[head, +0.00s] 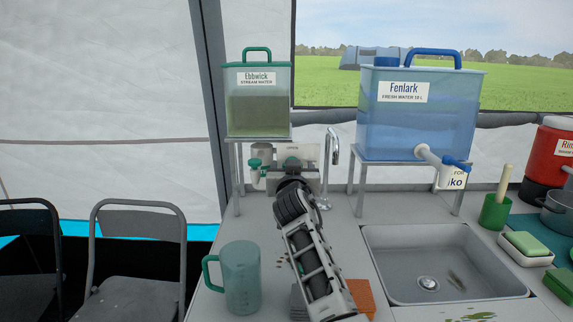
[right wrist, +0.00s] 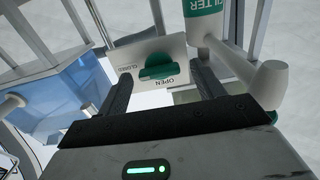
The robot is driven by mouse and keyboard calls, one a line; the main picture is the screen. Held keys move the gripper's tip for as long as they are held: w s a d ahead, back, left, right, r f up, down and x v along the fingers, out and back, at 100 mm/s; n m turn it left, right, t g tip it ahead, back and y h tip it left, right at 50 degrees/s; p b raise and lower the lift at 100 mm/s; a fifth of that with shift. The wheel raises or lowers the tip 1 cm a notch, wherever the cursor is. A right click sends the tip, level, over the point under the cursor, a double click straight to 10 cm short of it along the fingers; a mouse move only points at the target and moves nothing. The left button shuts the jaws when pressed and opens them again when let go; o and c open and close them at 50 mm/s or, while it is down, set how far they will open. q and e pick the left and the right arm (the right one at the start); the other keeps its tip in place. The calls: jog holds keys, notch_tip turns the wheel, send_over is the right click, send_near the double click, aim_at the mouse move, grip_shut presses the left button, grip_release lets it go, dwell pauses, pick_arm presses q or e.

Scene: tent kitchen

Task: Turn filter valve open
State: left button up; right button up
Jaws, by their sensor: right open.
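The filter valve is a green knob (right wrist: 157,66) on a pale plate (right wrist: 124,54) marked OPEN and CLOSED in the right wrist view. Its grip bar lies roughly across that picture; I cannot tell for sure which mark it points at. My right gripper (right wrist: 163,76) is open, its two dark fingers on either side of the knob; contact is not clear. In the head view my right arm reaches up to the filter panel (head: 308,180) below the Ebbwick stream water tank (head: 258,115) and hides part of it. My left gripper is not in view.
A filter cylinder (right wrist: 203,22) and a white pipe (right wrist: 267,85) are close beside the right finger. A tap (head: 329,160) stands right of the panel. The Fenlark tank (head: 417,115), a sink (head: 385,265), a green jug (head: 240,280) and an orange sponge (head: 360,296) are around my arm.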

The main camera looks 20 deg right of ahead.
jog(key=shift+w+d, duration=0.1)
jog(key=shift+w, duration=0.15)
jog(key=shift+c, duration=1.2)
jog(key=c, duration=0.8)
jog(key=shift+o, duration=0.3)
